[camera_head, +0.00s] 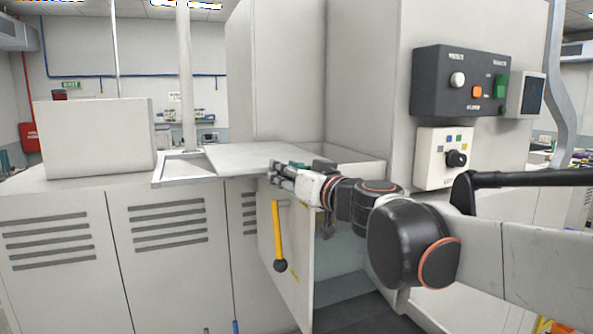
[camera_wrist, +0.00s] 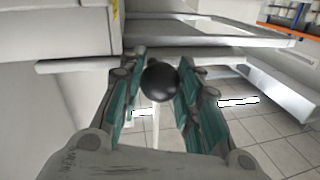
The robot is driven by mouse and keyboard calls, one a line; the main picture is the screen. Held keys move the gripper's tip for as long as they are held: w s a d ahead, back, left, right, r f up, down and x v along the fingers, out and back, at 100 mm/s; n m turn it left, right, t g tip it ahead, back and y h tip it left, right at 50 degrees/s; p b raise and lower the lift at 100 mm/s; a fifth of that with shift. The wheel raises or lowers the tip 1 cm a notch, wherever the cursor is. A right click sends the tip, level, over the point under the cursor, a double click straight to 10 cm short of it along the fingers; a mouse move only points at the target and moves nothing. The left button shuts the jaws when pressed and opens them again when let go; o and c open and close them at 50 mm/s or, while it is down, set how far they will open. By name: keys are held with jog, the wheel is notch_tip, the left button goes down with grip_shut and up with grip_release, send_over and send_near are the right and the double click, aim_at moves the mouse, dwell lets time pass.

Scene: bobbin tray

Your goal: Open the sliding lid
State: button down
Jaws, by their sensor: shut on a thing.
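The sliding lid (camera_head: 255,157) is a flat pale grey panel in a shallow metal frame (camera_head: 170,183) on top of the cabinet. It leaves an opening at the frame's left end and there is also a gap on its right. My gripper (camera_head: 278,172) is at the lid's front edge, reaching in from the right. In the wrist view, the fingers of my gripper (camera_wrist: 160,88) are shut on a round black knob (camera_wrist: 160,80), with a pale stem below it. The knob is hidden by my fingers in the head view.
A cabinet door (camera_head: 290,235) with a yellow lever (camera_head: 278,230) stands open below my gripper. A tall machine housing (camera_head: 360,80) with a dark control box (camera_head: 455,82) rises behind my arm. A white box (camera_head: 98,138) sits on the cabinet top at left.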

jog(key=a, duration=0.2)
jog(key=s+a, duration=0.1)
jog(key=a, duration=0.2)
jog(key=s+a, duration=0.1)
jog(key=a, duration=0.1)
jog(key=shift+s+a, duration=0.25)
jog(key=shift+a, duration=0.15)
jog(key=c, duration=1.2)
grip_release()
jog(key=shift+o, duration=0.2)
jog(key=shift+s, duration=0.1)
jog(key=v, duration=1.2)
